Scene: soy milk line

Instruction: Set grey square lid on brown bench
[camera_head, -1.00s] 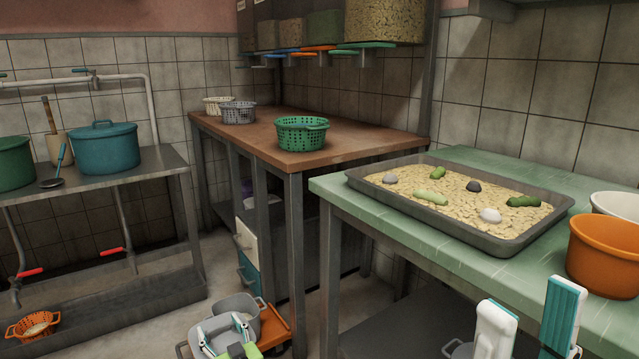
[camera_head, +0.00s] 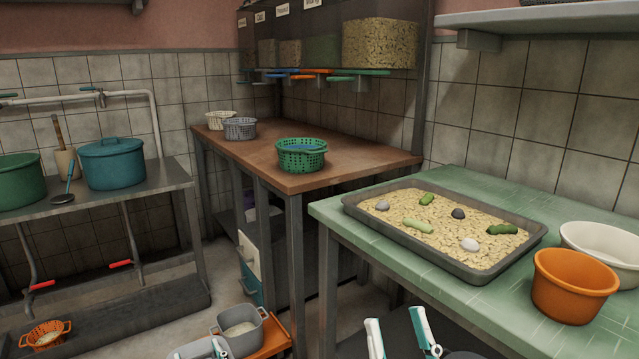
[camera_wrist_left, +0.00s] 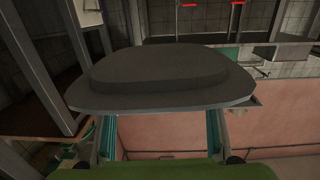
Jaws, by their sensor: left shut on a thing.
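The grey lid (camera_wrist_left: 160,75) fills the middle of the left wrist view, with a raised centre and a flat rim. My left gripper (camera_wrist_left: 160,140) is shut on it, its teal fingers below the lid. In the head view my left gripper (camera_head: 208,349) is at the bottom edge, mostly cut off, just left of a grey bin (camera_head: 243,333). The bin is open, with pale stuff inside. The brown bench (camera_head: 262,158) stands beyond, well above and apart from the lid. My right gripper (camera_head: 400,338) is at the bottom, its fingers apart and empty.
On the bench are a green basket (camera_head: 301,156), a grey basket (camera_head: 240,129) and a cream basket (camera_head: 220,119); its middle is clear. The green table (camera_head: 500,208) holds a tray of beans (camera_head: 440,225) and bowls. A metal stand (camera_head: 130,192) with pots is at left.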

